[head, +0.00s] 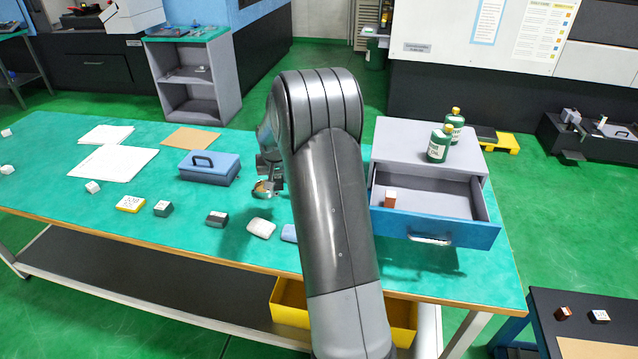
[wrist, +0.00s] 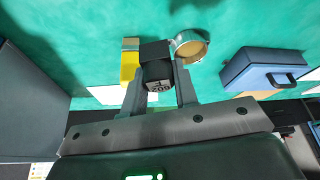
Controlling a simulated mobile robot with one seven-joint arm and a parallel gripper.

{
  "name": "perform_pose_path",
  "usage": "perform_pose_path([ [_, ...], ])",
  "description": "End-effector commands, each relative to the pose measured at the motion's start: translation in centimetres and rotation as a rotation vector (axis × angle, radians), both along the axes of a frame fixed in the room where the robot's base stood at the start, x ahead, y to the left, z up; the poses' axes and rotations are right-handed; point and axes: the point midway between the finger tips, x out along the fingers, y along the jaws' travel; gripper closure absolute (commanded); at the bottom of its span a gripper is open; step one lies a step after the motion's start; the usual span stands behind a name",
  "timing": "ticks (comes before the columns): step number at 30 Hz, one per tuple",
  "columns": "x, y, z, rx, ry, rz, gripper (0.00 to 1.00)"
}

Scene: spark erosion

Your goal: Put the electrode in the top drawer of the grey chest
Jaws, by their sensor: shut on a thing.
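My gripper (head: 268,182) hangs over the table at mid-height of the head view, left of the chest. The grey chest (head: 392,136) stands at the table's right end. Its top drawer (head: 465,233) with a blue front is pulled open. A small reddish-brown block with a white top (head: 390,199) is in the drawer's left part.
Two green bottles (head: 438,146) stand on the chest. A blue box with a handle (head: 210,168) is left of my gripper. A round metal-rimmed dish (wrist: 191,46) is close by my gripper. Several blocks, including a yellow one (head: 130,204), lie along the table front. The drawer's middle and right are clear.

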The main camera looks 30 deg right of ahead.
Motion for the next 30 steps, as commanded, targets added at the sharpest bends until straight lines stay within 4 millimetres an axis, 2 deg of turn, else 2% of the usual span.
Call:
perform_pose_path([
  [4,-0.1,-0.2,0.4,0.000,0.000,0.001,0.96],
  [7,-0.1,-0.2,2.0,-0.001,-0.004,0.000,0.96],
  [16,0.0,-0.1,11.4,-0.002,-0.006,0.000,0.96],
  [24,-0.1,-0.1,17.1,-0.001,-0.004,0.000,0.96],
  [25,-0.2,-0.2,17.5,0.000,-0.002,-0.002,0.96],
  [30,-1.9,-3.6,17.0,-0.004,0.004,-0.067,0.96],
])
